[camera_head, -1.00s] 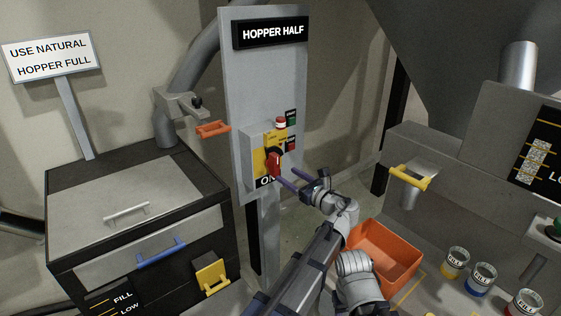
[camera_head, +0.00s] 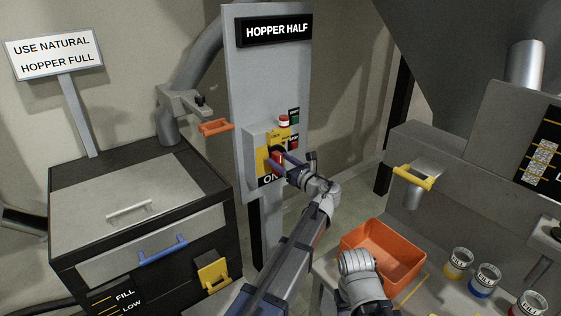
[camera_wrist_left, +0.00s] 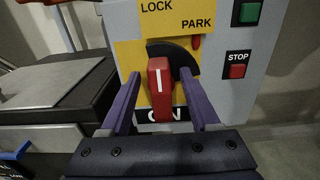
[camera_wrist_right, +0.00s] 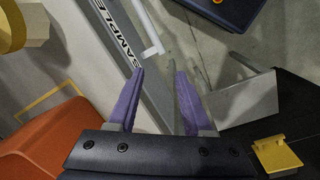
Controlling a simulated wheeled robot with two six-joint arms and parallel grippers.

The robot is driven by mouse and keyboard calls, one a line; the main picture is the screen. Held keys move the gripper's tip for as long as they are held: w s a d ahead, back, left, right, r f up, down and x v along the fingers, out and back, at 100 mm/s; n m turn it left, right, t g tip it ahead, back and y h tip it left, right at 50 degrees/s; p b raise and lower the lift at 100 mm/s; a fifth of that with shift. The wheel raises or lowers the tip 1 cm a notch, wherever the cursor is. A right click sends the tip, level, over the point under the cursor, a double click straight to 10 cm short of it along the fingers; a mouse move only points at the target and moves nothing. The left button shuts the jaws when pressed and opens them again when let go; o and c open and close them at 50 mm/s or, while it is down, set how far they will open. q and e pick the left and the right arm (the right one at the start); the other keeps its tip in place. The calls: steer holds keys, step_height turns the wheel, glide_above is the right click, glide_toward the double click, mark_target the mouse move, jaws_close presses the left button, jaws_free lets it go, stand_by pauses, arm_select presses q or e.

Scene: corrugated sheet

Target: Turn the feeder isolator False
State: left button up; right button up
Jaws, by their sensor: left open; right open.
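The feeder isolator is a red rotary handle (camera_wrist_left: 160,92) with a white line, on a yellow plate lettered LOCK and PARK, with ON below it. It stands upright in the left wrist view, its line pointing up. In the head view the handle (camera_head: 276,161) is on the grey panel box, partly hidden by my gripper. My left gripper (camera_head: 284,160) is open, its purple fingers (camera_wrist_left: 158,92) on either side of the handle with gaps showing. My right gripper (camera_wrist_right: 154,88) is open and empty, over the floor near the orange bin.
A green button (camera_wrist_left: 247,12) and a red STOP button (camera_wrist_left: 238,71) sit right of the isolator. A red mushroom button (camera_head: 284,120) is above it. An orange bin (camera_head: 384,250) and several FILL cups stand at lower right. A black cabinet (camera_head: 60,250) is at left.

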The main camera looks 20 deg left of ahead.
arm_select(q)
jaws_close()
stand_by(0.6)
